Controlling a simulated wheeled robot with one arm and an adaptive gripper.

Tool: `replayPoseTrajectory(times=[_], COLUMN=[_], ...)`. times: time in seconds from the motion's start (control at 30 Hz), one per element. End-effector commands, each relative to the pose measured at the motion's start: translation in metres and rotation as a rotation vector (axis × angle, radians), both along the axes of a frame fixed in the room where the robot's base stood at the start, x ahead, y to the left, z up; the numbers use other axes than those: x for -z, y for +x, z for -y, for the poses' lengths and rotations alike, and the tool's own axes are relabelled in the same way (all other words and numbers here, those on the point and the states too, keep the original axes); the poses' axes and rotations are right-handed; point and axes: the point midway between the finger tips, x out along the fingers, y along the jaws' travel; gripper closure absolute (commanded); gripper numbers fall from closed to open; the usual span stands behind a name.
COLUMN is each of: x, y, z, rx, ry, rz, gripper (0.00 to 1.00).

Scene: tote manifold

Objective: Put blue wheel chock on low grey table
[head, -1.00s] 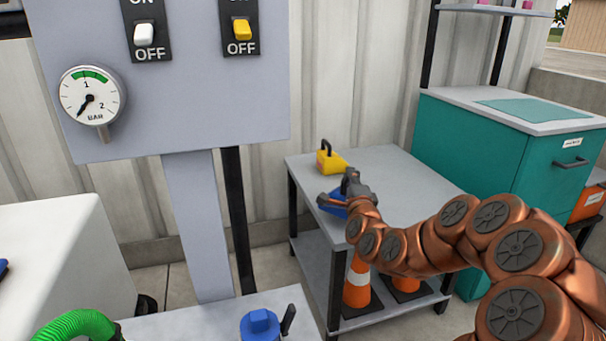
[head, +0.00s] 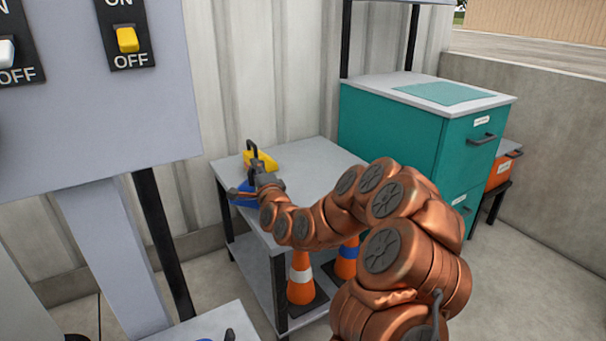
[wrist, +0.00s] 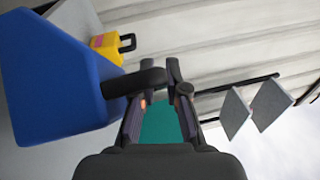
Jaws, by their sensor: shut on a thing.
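The blue wheel chock (head: 243,198) is at the left edge of the grey table (head: 318,172), partly hidden by my gripper (head: 264,181). In the wrist view the blue chock (wrist: 55,80) fills the left side, and its dark handle (wrist: 148,80) runs between my fingers. My gripper (wrist: 160,92) is shut on that handle. In the head view the chock is over or at the tabletop's edge; I cannot tell whether it touches the top.
A yellow chock (head: 262,161) with a dark handle stands on the table just behind the blue one. Orange cones (head: 301,278) stand under the tabletop. A teal cabinet (head: 400,130) stands behind right. The grey panel post (head: 120,250) is at left. The tabletop's middle looks clear.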

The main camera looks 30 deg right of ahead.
Motion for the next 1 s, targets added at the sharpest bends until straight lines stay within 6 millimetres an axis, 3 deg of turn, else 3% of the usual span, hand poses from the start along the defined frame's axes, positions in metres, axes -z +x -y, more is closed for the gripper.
replayPoseTrajectory(times=[0.1,0.6,0.8,1.0], x=[-0.003,-0.008,-0.009,-0.009], y=[-0.013,-0.082,-0.112,-0.130], z=[0.039,0.174,0.214,0.236], rx=[0.044,0.197,0.248,0.276], ry=[-0.001,0.003,0.007,0.008], rz=[0.002,0.003,0.003,0.005], gripper=[1.00,1.00,1.00,1.00])
